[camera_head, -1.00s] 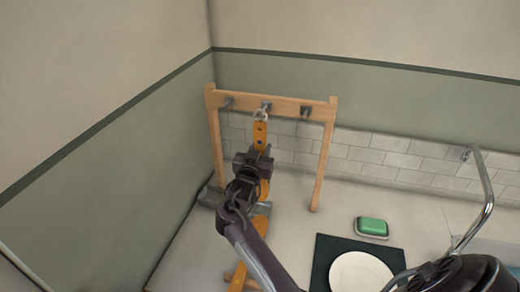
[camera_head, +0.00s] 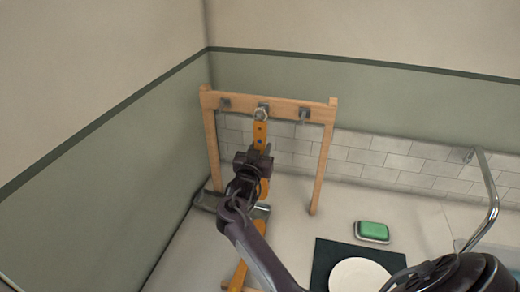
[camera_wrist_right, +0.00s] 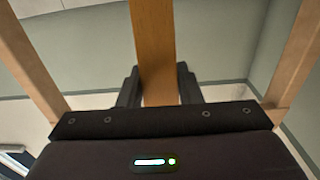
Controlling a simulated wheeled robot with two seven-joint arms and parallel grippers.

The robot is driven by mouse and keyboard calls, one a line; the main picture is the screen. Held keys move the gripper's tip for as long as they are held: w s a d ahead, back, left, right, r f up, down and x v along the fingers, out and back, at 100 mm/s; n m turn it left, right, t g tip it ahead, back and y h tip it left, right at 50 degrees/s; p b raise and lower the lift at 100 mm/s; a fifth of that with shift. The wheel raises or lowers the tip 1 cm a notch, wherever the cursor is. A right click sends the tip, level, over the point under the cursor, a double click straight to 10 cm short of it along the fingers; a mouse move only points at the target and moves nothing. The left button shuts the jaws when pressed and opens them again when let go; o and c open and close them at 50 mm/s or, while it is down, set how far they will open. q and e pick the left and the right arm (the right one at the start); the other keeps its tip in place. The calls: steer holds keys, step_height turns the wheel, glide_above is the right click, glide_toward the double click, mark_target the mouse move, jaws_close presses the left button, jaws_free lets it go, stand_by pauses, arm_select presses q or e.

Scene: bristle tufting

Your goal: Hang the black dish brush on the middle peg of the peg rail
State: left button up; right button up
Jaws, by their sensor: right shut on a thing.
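The wooden peg rail (camera_head: 285,108) stands against the tiled wall, with a left peg (camera_head: 224,104), a middle peg (camera_head: 264,106) and a right peg (camera_head: 303,116). My right gripper (camera_head: 258,154) is shut on a long orange-brown handle (camera_head: 260,131), also between the fingers in the right wrist view (camera_wrist_right: 153,45). I take it for the brush; no black shows on this part. Its metal ring (camera_head: 260,115) overlaps the middle peg; I cannot tell whether it is around the peg or in front. My arm hides part of the handle. My left gripper is not in view.
A grey bar-like object (camera_head: 207,201) lies behind my right arm near the left wall. A green sponge in a dish (camera_head: 373,230), a dark mat (camera_head: 325,258) with a white plate (camera_head: 360,275), and a tap (camera_head: 490,190) are to the right. Bare counter lies right of the rail.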

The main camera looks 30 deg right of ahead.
steer(key=o, duration=1.2)
steer(key=shift+s+a, duration=0.1)
steer(key=shift+a, duration=0.05)
steer(key=shift+p+v, duration=1.7)
steer(key=shift+v, duration=1.65)
